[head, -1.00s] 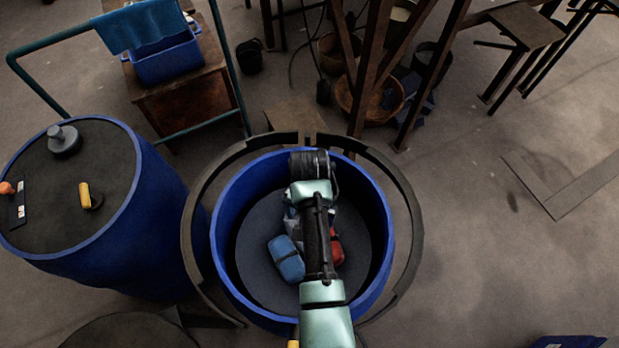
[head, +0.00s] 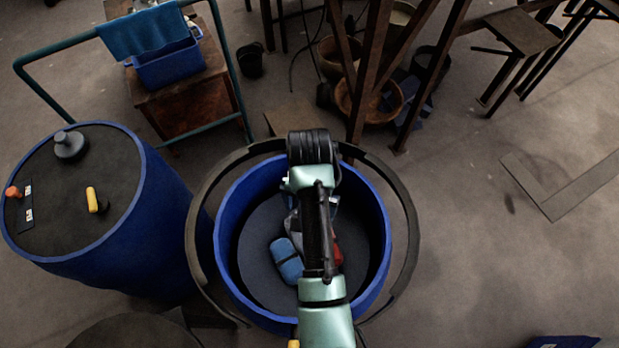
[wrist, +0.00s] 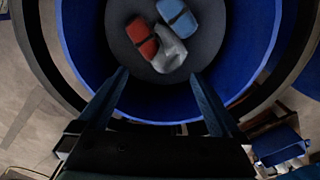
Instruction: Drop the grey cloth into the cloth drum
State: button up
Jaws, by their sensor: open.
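The grey cloth (wrist: 170,50) lies crumpled on the dark floor inside the blue cloth drum (wrist: 235,82). It touches or nearly touches a red bundle (wrist: 142,38) and a blue bundle (wrist: 178,16), both with dark bands. My gripper (wrist: 160,73) is open and empty, its two fingers apart above the drum's near wall in the wrist view. In the head view my arm reaches over the open drum (head: 229,228). It hides most of the grey cloth and part of the red bundle (head: 337,252); the blue bundle (head: 287,260) shows beside it.
A dark ring (head: 408,210) surrounds the drum. A closed blue drum (head: 120,240) with a knob and switches stands at left. Behind are a teal rail (head: 60,52), a wooden cabinet with a blue basin (head: 170,66), and metal legs.

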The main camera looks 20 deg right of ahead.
notch_tip(320, 180, up, 8)
jog(key=p, duration=0.1)
jog(key=shift+f, duration=0.2)
dwell(0.3)
